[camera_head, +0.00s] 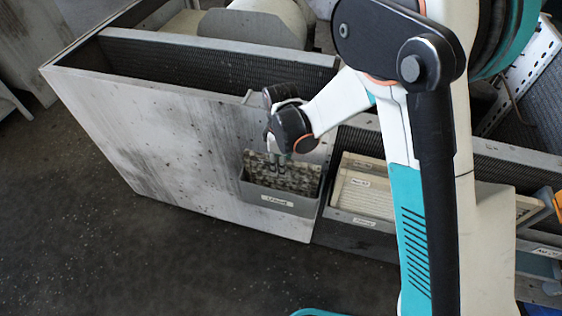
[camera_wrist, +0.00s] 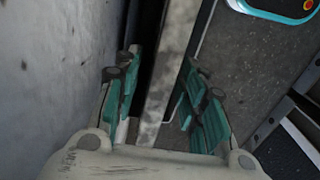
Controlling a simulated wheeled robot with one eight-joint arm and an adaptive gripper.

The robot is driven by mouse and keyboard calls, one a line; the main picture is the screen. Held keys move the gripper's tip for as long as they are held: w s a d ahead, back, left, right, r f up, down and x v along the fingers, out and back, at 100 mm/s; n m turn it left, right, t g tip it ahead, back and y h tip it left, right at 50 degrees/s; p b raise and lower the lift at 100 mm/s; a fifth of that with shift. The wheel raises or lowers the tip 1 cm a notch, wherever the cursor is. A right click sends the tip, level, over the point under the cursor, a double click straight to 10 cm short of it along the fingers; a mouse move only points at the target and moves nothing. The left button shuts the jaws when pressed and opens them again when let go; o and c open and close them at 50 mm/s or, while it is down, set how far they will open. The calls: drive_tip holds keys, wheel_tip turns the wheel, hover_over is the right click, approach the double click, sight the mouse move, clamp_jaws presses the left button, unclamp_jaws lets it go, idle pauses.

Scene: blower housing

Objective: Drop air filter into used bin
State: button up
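A dirty, speckled air filter (camera_head: 300,176) stands in the grey labelled used bin (camera_head: 278,202), with its lower part hidden behind the bin's front wall. The bin is on the side of the pale housing. My gripper (camera_head: 278,168) points down over the left part of the filter. In the wrist view, the two teal-padded fingers (camera_wrist: 160,100) are spread apart. A mottled grey strip, apparently the filter's edge (camera_wrist: 176,55), runs between them with a visible gap at each side. Whether a fingertip touches it is hard to tell.
The housing's grey wall (camera_head: 180,140) is close to my gripper. A second bin (camera_head: 362,222) with clean pale filters (camera_head: 365,190) stands just right of the used bin. Dark floor (camera_head: 110,250) is clear at the lower left.

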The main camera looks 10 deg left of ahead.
wheel_tip(320, 180, up, 13)
drive_tip(key=p, duration=0.5)
drive_tip(key=shift+p, duration=0.3)
drive_tip(key=shift+r, duration=0.1)
drive_tip(key=d+r+m+t+p, duration=0.1)
drive_tip(key=d+r+m+p, duration=0.15)
drive_tip(key=d+r, duration=0.4)
drive_tip(key=d+r+m+h+p, duration=0.1)
drive_tip(key=d+r+m, duration=0.3)
drive_tip(key=d, duration=0.6)
drive_tip(key=d+r+m+t+p, duration=0.1)
drive_tip(key=d+r+m+p, duration=0.15)
drive_tip(key=d+r, duration=0.4)
drive_tip(key=s+d+r+m+t+b, duration=0.1)
drive_tip(key=s+d+m+t+b, duration=0.1)
drive_tip(key=s, duration=0.6)
drive_tip(key=s+d+r+m+t+y+b, duration=0.1)
drive_tip(key=s+d+m+t+b, duration=0.2)
drive_tip(key=s+d+m, duration=0.3)
drive_tip(key=shift+s+b, duration=0.5)
drive_tip(key=shift+s, duration=0.35)
